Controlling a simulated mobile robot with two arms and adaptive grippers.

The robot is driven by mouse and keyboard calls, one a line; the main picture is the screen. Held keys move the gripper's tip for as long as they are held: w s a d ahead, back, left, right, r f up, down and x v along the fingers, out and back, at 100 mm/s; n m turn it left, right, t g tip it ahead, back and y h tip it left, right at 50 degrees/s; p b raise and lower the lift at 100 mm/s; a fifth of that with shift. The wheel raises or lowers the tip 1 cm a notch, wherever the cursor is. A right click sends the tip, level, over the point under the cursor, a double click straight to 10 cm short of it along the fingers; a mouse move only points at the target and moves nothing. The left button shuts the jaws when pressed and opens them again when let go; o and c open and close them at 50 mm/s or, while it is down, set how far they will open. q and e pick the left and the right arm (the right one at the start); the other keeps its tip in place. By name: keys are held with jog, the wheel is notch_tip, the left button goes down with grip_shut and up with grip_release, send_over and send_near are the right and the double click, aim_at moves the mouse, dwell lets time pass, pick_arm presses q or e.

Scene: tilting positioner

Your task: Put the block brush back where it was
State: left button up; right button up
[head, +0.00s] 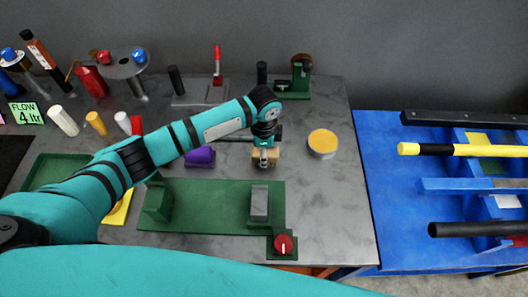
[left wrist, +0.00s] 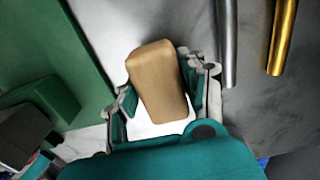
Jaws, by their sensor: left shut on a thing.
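The block brush shows as a tan wooden block (head: 266,157) in the head view, held over the grey table at the middle. It also shows up close in the left wrist view (left wrist: 157,80). My left gripper (head: 265,154) is shut on it, with one finger on each side. The brush's underside and any bristles cannot be made out clearly. The brush is just behind the green base plate (head: 205,222) with its two uprights and left of a round tin with a yellow top (head: 322,142). My right gripper is not in view.
A purple block (head: 200,156) lies left of the brush. A red knob (head: 283,244) sits at the plate's front right. Toggle clamp and stands line the back. A blue bench (head: 390,230) with bars stands right. Table around the tin is clear.

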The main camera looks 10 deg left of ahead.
pick_arm(q)
jog(key=o, duration=0.7)
jog(key=shift+o, duration=1.6)
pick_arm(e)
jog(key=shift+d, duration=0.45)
pick_arm(q)
notch_tip(320, 180, up, 12)
jog(key=b, duration=0.1)
jog(key=shift+r+b, duration=0.2)
jog(key=shift+b, duration=0.15)
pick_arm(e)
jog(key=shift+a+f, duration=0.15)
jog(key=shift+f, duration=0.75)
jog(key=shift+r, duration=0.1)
